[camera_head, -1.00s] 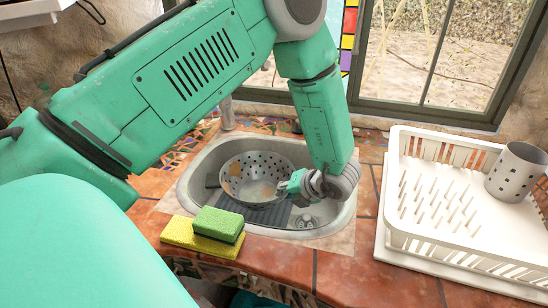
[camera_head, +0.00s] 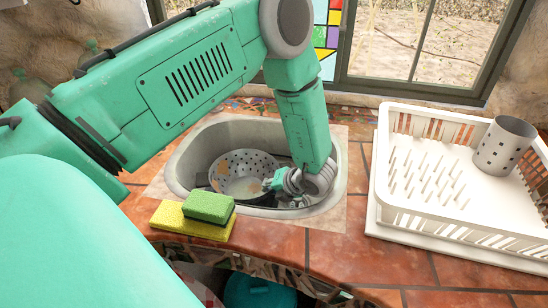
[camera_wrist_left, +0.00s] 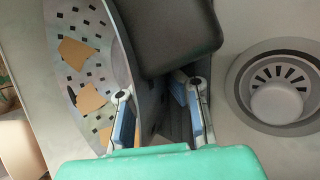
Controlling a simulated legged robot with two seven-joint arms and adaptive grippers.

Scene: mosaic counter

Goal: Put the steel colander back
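The steel colander (camera_head: 238,178), a pale perforated bowl, sits low in the sink (camera_head: 182,150). My left gripper (camera_head: 271,182) reaches down into the sink at the colander's right side. In the left wrist view, the two blue-padded fingers of the left gripper (camera_wrist_left: 160,118) stand apart. The colander's grey wall (camera_wrist_left: 118,45) runs down between them, with a gap visible beside the right finger. Holes and tan patches show inside the colander. A black rounded shape hides part of its rim. My right gripper is in neither view.
A white dish rack (camera_head: 385,190) with a grey perforated cup (camera_head: 503,146) stands right of the sink. Green (camera_head: 208,207) and yellow (camera_head: 176,219) sponges lie at the sink's front left. The drain (camera_wrist_left: 277,90) is right of the gripper. Tiled counter is clear in front.

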